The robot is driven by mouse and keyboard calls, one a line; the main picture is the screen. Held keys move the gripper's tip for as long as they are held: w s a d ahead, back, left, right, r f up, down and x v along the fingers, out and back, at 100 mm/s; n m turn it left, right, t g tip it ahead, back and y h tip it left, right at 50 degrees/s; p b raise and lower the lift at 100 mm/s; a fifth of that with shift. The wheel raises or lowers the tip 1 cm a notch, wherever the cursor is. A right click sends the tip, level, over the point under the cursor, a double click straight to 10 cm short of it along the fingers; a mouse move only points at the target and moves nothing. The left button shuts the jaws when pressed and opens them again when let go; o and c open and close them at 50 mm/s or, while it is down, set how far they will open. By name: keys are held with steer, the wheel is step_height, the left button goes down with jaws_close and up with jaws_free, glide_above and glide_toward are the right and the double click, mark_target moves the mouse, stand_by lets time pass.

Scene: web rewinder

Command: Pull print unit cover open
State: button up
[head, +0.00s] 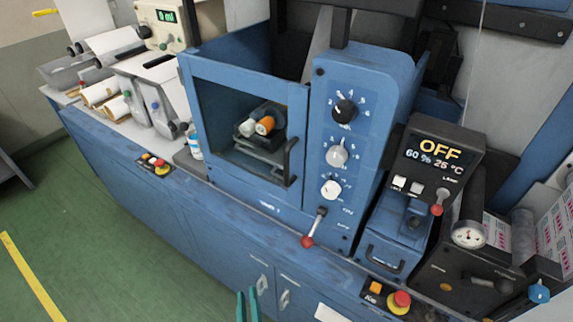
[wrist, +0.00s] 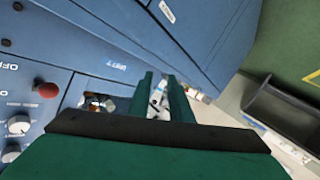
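The print unit cover (head: 298,120) is a blue frame around a clear window on the front of the blue machine, left of the knob panel. It appears closed. Its black upright handle (head: 291,161) is on the right side. Orange and white parts (head: 264,124) show through the window. My gripper (head: 247,304) has two green fingers and is at the bottom edge of the head view, well below the handle and apart from it. In the wrist view, the fingers (wrist: 160,92) stand apart with nothing held between them. I cannot make out the cover handle in the wrist view.
A lever with a red ball (head: 308,241) sticks out below the knobs. A red button (head: 400,300) sits on the front ledge at lower right. Cabinet doors with handles (head: 262,284) are below. Green floor (head: 90,220) is free at left.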

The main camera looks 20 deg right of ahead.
steer(key=w+d+r+m+h, duration=0.2)
steer(key=w+r+h, duration=0.1)
steer(key=w+r, duration=0.45)
steer(key=m+g+h, duration=0.7)
steer(key=m+h, duration=0.4)
steer(key=m, duration=0.3)
glide_toward(285, 163)
steer(key=x, duration=1)
steer(key=shift+w+d, duration=0.2)
steer(key=shift+d, duration=0.05)
jaws_close()
